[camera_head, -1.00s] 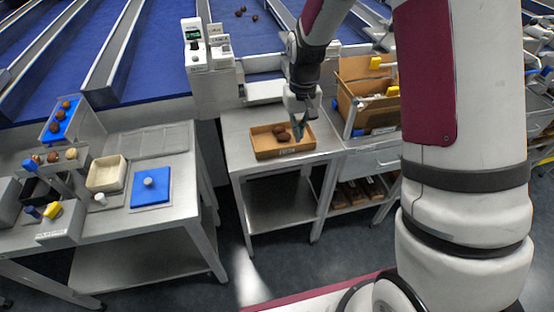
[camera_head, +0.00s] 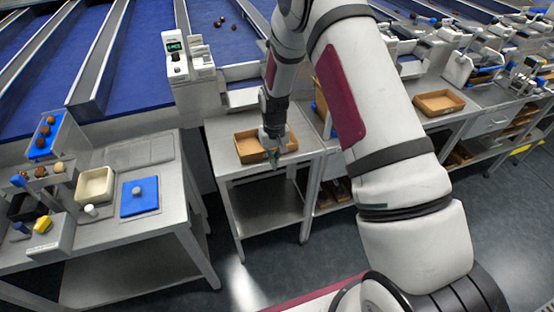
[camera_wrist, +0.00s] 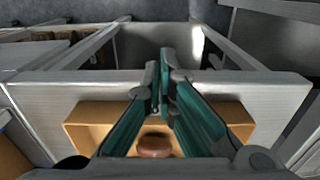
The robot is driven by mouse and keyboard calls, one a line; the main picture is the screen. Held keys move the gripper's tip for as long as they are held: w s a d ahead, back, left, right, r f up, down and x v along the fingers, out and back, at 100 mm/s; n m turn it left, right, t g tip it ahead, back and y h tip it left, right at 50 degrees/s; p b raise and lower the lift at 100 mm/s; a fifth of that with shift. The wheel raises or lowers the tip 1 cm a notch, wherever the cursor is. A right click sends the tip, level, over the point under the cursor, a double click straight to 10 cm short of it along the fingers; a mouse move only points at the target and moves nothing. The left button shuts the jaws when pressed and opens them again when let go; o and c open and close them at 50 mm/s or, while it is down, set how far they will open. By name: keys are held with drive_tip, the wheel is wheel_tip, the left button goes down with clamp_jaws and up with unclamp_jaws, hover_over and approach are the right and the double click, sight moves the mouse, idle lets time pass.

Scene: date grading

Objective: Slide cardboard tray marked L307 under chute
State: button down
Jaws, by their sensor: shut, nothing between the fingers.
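A brown cardboard tray (camera_head: 251,159) sits on the small grey metal table below the blue sorting lanes. Its marking cannot be read now. In the wrist view the tray (camera_wrist: 84,124) holds a round brown date (camera_wrist: 155,147) between my fingers. My gripper (camera_head: 274,162) points down at the tray's front side and partly hides it. In the wrist view my gripper (camera_wrist: 159,72) has its dark green fingers together and empty, their tips reaching past the tray's near wall. I cannot tell whether they touch it. A pale ledge (camera_head: 243,97), possibly the chute's end, is behind the tray.
A white device with a green display (camera_head: 175,47) stands behind the table (camera_head: 222,158). A left table holds a cream bin (camera_head: 94,186) and a blue pad (camera_head: 139,199). Another cardboard tray (camera_head: 438,103) sits on a bench at right. Bare tabletop lies around the tray.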

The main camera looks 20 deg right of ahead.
drive_tip(key=shift+w, duration=0.9)
drive_tip(key=shift+w, duration=0.15)
drive_tip(key=w+b, duration=1.4)
drive_tip(key=w, duration=0.1)
drive_tip(key=shift+w+f, duration=0.2)
drive_tip(key=shift+w+r+b, duration=0.2)
drive_tip(key=shift+w+b, duration=0.45)
